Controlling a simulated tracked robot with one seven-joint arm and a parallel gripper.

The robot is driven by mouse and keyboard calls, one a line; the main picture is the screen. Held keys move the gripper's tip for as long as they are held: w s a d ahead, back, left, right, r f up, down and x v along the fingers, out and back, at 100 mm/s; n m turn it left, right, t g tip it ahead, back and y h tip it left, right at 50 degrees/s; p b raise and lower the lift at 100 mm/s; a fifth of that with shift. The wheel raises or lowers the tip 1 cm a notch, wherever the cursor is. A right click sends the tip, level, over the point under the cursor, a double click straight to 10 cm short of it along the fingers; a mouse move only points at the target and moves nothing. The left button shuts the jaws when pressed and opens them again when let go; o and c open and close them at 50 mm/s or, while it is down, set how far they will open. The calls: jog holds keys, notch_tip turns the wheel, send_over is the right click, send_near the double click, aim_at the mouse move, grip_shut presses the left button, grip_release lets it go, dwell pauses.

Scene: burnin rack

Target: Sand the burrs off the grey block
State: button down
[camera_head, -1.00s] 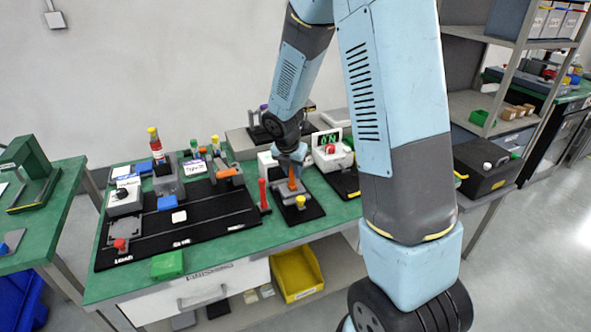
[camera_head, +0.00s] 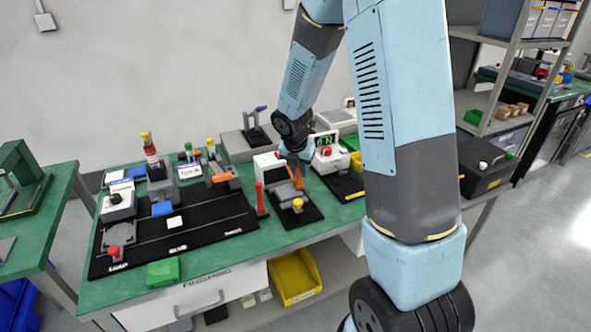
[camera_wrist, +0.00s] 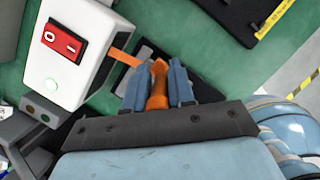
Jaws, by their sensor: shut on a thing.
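My gripper (camera_head: 296,162) is shut on an orange-handled tool (camera_wrist: 158,86), which stands between its two fingers in the wrist view. In the head view the orange tool (camera_head: 299,180) hangs below the gripper, over the back of a small black mat. A grey piece (camera_head: 286,192), seemingly the grey block, sits on that mat just below the tool. I cannot tell whether tool and block touch. A yellow knob (camera_head: 298,204) stands in front of it. The burrs are too small to make out. The tool's working end is hidden in the wrist view.
A white box with a red switch (camera_wrist: 64,40) stands close left of my gripper in the wrist view, with an orange strip (camera_wrist: 125,57) beside it. A red upright post (camera_head: 259,197) is left of the mat. A larger black board (camera_head: 205,222) with several fixtures fills the bench's left.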

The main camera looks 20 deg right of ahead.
jog(key=shift+a, duration=0.15)
jog(key=shift+s+a, duration=0.25)
jog(key=shift+a, duration=1.1)
jog(key=shift+s+a, duration=0.2)
jog(key=shift+a, duration=1.1)
jog(key=shift+a+r, duration=0.2)
jog(key=shift+r, duration=0.05)
notch_tip(320, 180, up, 7)
jog(key=shift+d+r, duration=0.15)
jog(key=shift+r, duration=0.05)
jog(key=shift+s, duration=0.1)
